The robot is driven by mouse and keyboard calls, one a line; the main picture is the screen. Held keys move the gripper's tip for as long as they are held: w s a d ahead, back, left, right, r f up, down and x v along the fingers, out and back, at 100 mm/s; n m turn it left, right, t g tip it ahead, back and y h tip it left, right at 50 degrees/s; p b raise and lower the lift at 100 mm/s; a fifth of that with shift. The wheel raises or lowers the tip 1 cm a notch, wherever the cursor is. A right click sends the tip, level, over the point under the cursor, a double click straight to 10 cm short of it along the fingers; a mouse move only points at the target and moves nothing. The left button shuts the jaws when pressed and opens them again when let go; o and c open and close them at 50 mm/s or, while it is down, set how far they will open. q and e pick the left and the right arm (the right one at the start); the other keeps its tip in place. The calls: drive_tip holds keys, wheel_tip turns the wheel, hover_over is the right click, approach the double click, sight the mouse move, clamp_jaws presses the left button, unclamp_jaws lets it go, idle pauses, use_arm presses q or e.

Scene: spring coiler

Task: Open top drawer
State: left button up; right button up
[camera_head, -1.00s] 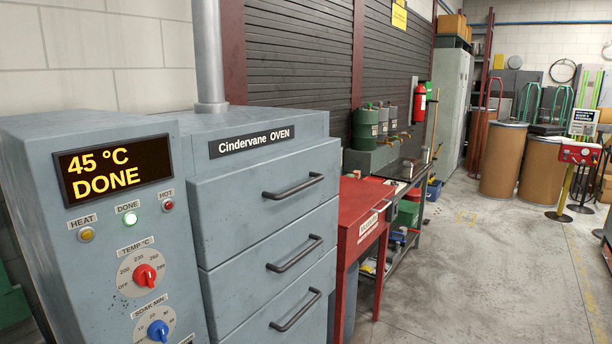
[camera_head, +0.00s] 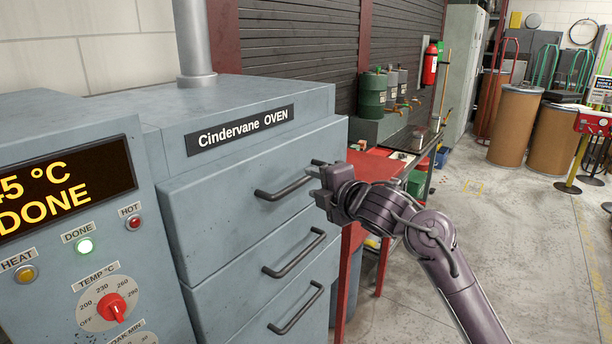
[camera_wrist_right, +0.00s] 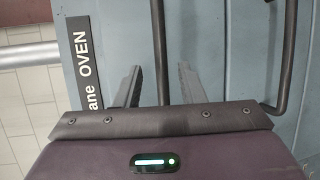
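The grey oven has a top drawer (camera_head: 225,200) that sits flush with the drawers below. Its dark bar handle (camera_head: 283,189) shows left of my right gripper (camera_head: 315,180), which is at the handle's right end and hides that end. In the right wrist view the top handle (camera_wrist_right: 159,45) runs between the two spread fingers of my right gripper (camera_wrist_right: 158,85), with a gap on each side. The fingers are open; whether they touch the bar is not clear. My left gripper is not in view.
Two lower drawer handles (camera_head: 293,254) are beneath; the nearer one also shows in the right wrist view (camera_wrist_right: 286,60). The control panel (camera_head: 80,230) reads DONE with a green light. A red table (camera_head: 375,166) stands right of the oven. Open floor lies to the right.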

sight(307, 181)
drive_tip(key=x, duration=0.4)
drive_tip(key=shift+p, duration=0.4)
drive_tip(key=shift+w+a+f, duration=0.15)
drive_tip(key=shift+w+a, duration=0.05)
drive_tip(key=shift+w, duration=0.2)
drive_tip(key=c, duration=0.7)
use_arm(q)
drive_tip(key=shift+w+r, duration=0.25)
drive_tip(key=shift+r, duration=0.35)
use_arm(e)
drive_tip(key=shift+f, duration=0.1)
clamp_jaws()
